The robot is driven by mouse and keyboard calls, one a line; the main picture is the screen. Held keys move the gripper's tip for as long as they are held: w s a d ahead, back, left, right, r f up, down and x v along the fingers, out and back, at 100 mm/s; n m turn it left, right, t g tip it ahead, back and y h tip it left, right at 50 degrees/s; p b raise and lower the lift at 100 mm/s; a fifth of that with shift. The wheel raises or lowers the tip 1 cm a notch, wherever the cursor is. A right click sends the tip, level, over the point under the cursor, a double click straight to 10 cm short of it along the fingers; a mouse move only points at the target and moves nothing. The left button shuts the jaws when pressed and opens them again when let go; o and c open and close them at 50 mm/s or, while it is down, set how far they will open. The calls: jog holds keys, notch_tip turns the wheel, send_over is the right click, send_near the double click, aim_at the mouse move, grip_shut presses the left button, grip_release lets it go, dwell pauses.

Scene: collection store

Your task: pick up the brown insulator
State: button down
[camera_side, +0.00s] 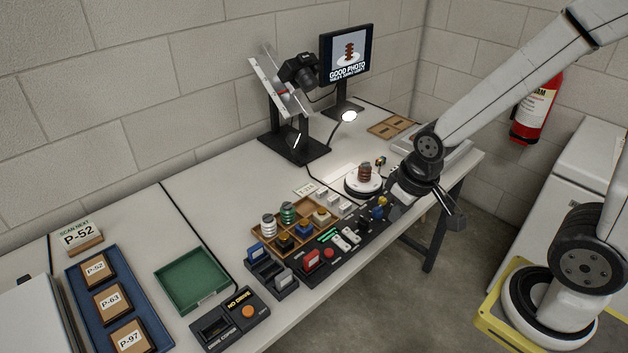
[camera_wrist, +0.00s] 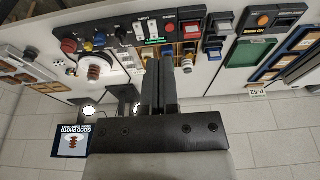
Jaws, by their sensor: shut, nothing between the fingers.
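The brown insulator (camera_side: 365,172) stands upright on a round white turntable (camera_side: 351,188) near the middle of the bench. In the side view my dark wrist is right of the turntable, and the fingertips are hard to make out there.
A wooden tray (camera_side: 265,239) holds white, green and other parts left of the turntable. A control panel (camera_side: 345,256) runs along the front edge. A camera (camera_side: 299,70) on a stand and a monitor (camera_side: 346,54) are behind. A green tray (camera_side: 192,281) is empty at left.

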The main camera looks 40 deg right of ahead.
dwell(0.3)
grip_release()
